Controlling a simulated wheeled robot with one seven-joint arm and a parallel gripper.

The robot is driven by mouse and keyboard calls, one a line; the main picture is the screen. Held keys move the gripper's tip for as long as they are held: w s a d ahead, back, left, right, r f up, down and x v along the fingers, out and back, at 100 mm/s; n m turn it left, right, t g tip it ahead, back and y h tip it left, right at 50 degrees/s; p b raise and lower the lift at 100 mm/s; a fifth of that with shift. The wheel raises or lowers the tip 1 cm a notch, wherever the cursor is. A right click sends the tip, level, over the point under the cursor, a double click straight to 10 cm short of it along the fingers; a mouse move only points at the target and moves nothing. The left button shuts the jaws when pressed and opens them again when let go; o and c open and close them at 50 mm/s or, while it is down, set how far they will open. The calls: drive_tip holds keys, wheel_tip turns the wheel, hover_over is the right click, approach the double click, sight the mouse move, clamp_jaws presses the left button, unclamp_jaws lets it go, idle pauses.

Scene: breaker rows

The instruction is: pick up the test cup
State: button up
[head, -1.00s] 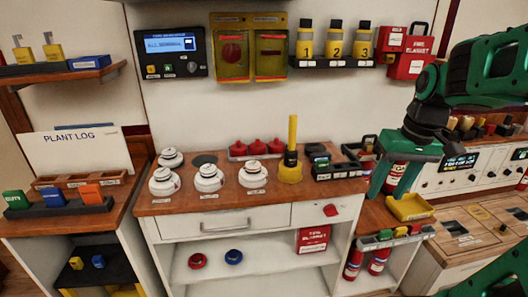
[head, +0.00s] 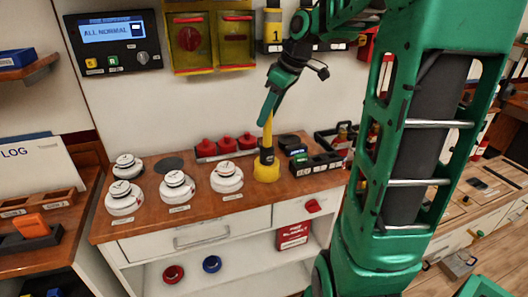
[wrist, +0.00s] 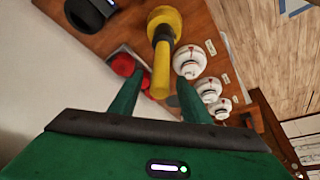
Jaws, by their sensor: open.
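The test cup appears to be the yellow cup with an upright yellow handle and a dark collar (head: 265,171), standing on the wooden counter. It also shows in the wrist view, with its wide yellow end (wrist: 166,19) at the top and the handle running down toward my gripper. My gripper (head: 268,110) is at the top of the handle. In the wrist view my gripper (wrist: 162,80) is open, with the handle end between its two green fingers in the picture. I cannot tell whether either finger touches it.
White detectors (head: 176,187) stand left of the cup. A holder with red domes (head: 226,146) is close behind it. A dark tray with small items (head: 315,163) is at its right. The wall carries a panel (head: 113,41) and yellow boxes (head: 209,42).

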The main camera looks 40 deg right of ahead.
sight(267, 144)
drive_tip(key=shift+x, duration=2.85)
drive_tip(key=shift+s+d, duration=0.1)
drive_tip(key=shift+s, duration=0.05)
drive_tip(key=shift+c, duration=0.6)
clamp_jaws()
